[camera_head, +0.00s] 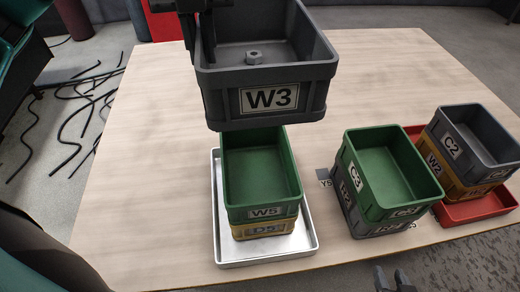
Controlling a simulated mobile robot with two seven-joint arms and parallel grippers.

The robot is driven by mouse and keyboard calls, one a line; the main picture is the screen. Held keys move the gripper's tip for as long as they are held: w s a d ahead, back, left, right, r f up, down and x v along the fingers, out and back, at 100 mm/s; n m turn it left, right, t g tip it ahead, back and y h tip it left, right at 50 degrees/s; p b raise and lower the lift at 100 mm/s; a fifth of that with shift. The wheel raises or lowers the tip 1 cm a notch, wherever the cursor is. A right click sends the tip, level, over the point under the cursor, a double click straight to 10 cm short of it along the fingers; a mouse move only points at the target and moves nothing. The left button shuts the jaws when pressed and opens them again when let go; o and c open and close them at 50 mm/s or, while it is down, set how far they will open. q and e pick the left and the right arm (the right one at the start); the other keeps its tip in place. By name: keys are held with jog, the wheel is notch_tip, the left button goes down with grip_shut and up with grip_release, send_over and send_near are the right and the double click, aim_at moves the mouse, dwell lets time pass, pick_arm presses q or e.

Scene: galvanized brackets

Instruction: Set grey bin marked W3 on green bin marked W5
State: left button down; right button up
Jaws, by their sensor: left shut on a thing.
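The grey bin marked W3 (268,98) is held in the air with a hex nut (254,57) on its floor. My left gripper (205,30) is shut on its left wall near the back. The green bin marked W5 (263,212) is empty and sits on a yellow bin marked D5 (263,230). W3 hangs above and toward the back of W5 and hides part of its far end. A gap between the two cannot be judged exactly. My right gripper (392,279) shows only as two separated fingertips at the bottom edge, open and empty.
The D5 stack stands on a silver tray (228,254). To the right, a green bin marked C3 (388,170) sits on a grey bin. Further right, a grey bin marked C2 (470,140) sits on yellow W2 in a red tray (455,213). The table's left side is clear.

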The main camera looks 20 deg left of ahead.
pick_arm(q)
jog(key=shift+f+b, duration=1.35)
jog(key=shift+f, duration=8.55)
jog(key=shift+f+b, duration=0.65)
jog(key=c, duration=1.2)
grip_release()
jog(key=shift+r, duration=0.2)
notch_tip(320, 180, up, 13)
jog(key=shift+s+f+p, duration=0.1)
jog(key=shift+p, duration=0.95)
